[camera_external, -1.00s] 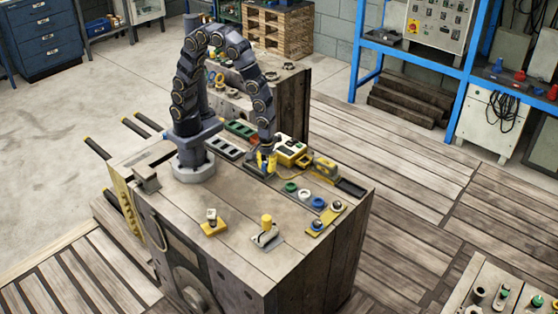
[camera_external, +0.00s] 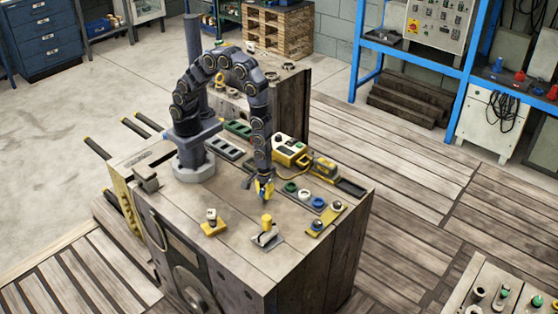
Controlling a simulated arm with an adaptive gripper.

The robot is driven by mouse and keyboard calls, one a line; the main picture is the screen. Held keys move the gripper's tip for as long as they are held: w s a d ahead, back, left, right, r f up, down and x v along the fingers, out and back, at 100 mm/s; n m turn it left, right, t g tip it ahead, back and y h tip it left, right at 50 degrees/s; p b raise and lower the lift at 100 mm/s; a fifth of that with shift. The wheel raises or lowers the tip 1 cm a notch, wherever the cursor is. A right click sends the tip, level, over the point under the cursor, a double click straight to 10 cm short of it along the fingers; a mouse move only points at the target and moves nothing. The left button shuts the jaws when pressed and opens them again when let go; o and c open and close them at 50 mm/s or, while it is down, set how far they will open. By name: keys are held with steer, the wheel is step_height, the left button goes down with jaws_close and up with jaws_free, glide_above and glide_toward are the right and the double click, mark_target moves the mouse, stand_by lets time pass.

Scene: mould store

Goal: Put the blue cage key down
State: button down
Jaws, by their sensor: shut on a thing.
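My gripper (camera_external: 260,187) points down just above the top of the large worn block (camera_external: 225,255), near its middle. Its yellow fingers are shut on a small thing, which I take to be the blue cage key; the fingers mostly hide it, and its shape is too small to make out. I cannot tell whether it touches the block's top.
Right of my gripper are green (camera_external: 290,187), white (camera_external: 304,195) and blue (camera_external: 318,203) round pieces. A yellow box (camera_external: 290,151) stands behind. A yellow-knobbed lever (camera_external: 266,232) and a yellow-based switch (camera_external: 212,224) stand in front. The top between these is bare.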

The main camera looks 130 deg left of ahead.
mark_target(264, 188)
steer(key=shift+f, duration=0.15)
steer(key=c, duration=1.2)
jaws_free()
steer(key=shift+o, duration=0.2)
step_height(264, 188, up, 11)
steer(key=shift+r, duration=0.8)
